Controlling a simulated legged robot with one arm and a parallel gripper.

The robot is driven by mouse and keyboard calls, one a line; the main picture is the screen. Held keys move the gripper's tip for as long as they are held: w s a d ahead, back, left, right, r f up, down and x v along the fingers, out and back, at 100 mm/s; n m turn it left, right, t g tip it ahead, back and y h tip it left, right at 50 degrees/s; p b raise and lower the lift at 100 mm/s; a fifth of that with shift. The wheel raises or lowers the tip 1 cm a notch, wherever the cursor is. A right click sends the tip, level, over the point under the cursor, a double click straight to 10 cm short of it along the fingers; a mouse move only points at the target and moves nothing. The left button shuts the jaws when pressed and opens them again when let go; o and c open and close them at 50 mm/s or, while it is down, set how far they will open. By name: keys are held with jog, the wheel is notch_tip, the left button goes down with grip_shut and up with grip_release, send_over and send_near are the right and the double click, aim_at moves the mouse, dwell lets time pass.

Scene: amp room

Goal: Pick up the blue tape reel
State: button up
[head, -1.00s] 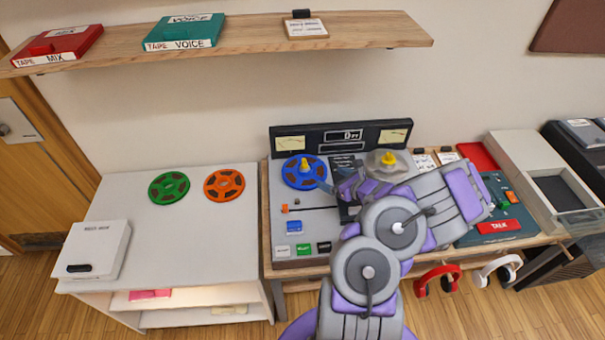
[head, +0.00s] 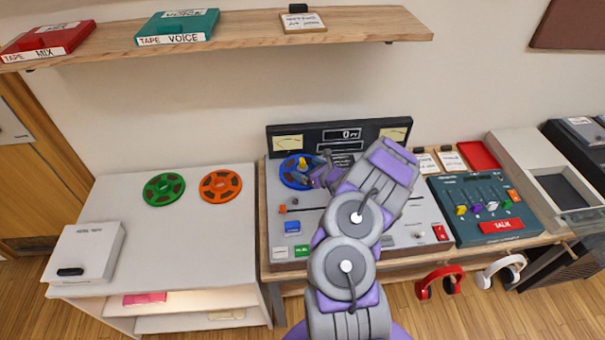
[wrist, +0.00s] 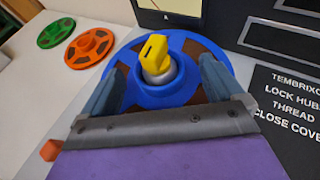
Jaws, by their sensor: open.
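The blue tape reel (head: 290,179) lies flat on the left side of the tape machine, partly hidden by my gripper in the head view. In the wrist view the blue reel (wrist: 147,98) fills the middle, with a yellow-topped hub knob (wrist: 154,54) standing up through its centre. My gripper (head: 314,172) is at the reel's right side in the head view. In the wrist view its two open fingers (wrist: 160,85) point at the reel, one on each side of the hub. I cannot tell whether they touch the reel. Nothing is held.
A green reel (head: 164,189) and an orange reel (head: 220,186) lie on the white cabinet (head: 190,236) to the left. The machine's upright meter panel (head: 342,135) stands behind the blue reel. A shelf (head: 245,31) with tape boxes hangs above. A teal mixer (head: 483,209) is right.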

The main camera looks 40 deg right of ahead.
jog(key=shift+w+f, duration=0.15)
jog(key=shift+w, duration=0.25)
jog(key=c, duration=1.4)
